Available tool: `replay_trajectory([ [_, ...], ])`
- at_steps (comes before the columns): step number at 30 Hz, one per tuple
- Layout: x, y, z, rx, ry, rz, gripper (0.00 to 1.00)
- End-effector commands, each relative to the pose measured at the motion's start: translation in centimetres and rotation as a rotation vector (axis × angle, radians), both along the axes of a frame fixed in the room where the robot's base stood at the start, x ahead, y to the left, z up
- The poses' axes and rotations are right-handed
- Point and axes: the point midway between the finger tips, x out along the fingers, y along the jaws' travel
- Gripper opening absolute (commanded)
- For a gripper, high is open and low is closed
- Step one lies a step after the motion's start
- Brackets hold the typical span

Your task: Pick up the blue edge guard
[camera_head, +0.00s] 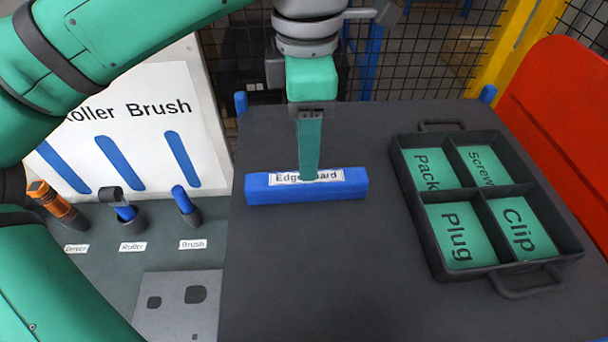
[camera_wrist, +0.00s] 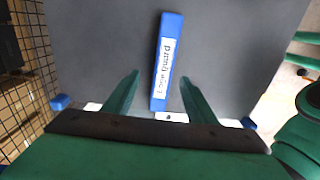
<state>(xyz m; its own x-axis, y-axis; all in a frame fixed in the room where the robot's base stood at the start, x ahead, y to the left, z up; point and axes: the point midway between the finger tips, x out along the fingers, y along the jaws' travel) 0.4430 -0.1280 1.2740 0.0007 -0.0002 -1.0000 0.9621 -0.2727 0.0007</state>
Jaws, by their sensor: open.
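The blue edge guard (camera_head: 306,186) is a long bar with a white label, lying flat across the dark table in the head view. My gripper (camera_head: 309,178) points down over the bar's label, its finger covering part of the lettering. In the wrist view the edge guard (camera_wrist: 166,62) runs lengthwise, its near end between the two green fingers of my gripper (camera_wrist: 158,80). The fingers are apart, with a gap on each side of the bar. I cannot tell how far the fingertips are above the table.
A dark tray (camera_head: 432,235) with compartments labelled Pack, Screw, Plug and Clip stands to the right on the table (camera_head: 330,270). On the left, a tool board (camera_head: 140,110) stands behind holders for a driver (camera_head: 55,205), roller (camera_head: 122,208) and brush (camera_head: 184,203). The table front is clear.

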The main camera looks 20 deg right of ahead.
Motion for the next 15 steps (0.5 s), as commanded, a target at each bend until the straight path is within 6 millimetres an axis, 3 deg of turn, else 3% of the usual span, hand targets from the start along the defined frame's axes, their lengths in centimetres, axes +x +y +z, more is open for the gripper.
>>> replay_trajectory([
  [3, 0.0, 0.0, -1.6, 0.002, 0.002, -0.001, 0.52],
  [15, -0.5, -0.2, -4.4, 0.001, 0.002, -0.009, 0.52],
])
